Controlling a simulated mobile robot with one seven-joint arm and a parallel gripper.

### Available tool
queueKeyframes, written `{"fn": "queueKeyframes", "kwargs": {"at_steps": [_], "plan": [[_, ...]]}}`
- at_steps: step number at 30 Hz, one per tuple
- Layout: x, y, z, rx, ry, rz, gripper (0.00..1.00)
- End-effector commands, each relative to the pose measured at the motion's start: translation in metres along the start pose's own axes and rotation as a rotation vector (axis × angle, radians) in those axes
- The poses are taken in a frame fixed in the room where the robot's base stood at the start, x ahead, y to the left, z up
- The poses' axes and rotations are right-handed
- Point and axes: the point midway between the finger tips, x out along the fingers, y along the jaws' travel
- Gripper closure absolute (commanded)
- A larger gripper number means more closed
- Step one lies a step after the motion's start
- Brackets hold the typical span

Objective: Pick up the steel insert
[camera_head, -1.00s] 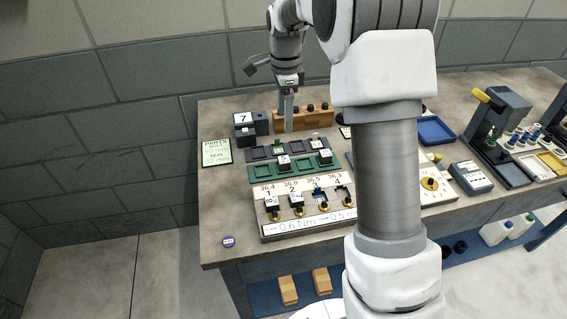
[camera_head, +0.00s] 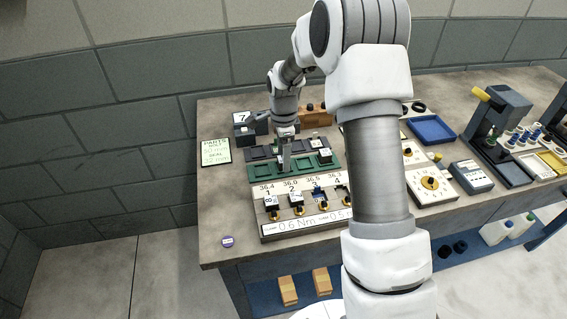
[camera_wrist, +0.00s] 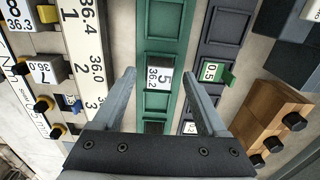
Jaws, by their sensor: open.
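A small steel insert (camera_wrist: 158,77) with a white top marked 5 and 36.2 sits in a compartment of the green tray (camera_wrist: 163,18). In the wrist view it lies between and below the two fingers of my gripper (camera_wrist: 158,72), which is open and holds nothing. In the head view my gripper (camera_head: 285,166) points down over the green tray (camera_head: 262,175) and hides this insert. Another white-topped insert (camera_head: 324,155) sits in the right part of the same tray.
A dark tray (camera_wrist: 222,25) with a green 0.5 piece (camera_wrist: 213,72) runs beside the green tray. A numbered fixture (camera_head: 270,228) holding several blocks stands in front. A wooden block with dark knobs (camera_wrist: 268,120) and a blue tray (camera_head: 432,130) are also near.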

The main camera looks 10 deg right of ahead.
Motion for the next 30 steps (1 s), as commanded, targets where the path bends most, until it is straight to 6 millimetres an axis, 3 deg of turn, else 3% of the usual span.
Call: {"fn": "queueKeyframes", "kwargs": {"at_steps": [6, 7, 19, 30], "plan": [[0.0010, 0.0000, -0.0001, 0.000, 0.000, 0.000, 0.25], [0.0010, -0.0001, -0.0001, 0.000, 0.000, 0.000, 0.29], [0.0007, -0.0002, -0.0001, 0.000, 0.000, 0.000, 1.00], [0.0000, -0.0006, -0.0001, 0.000, 0.000, -0.002, 1.00]]}}
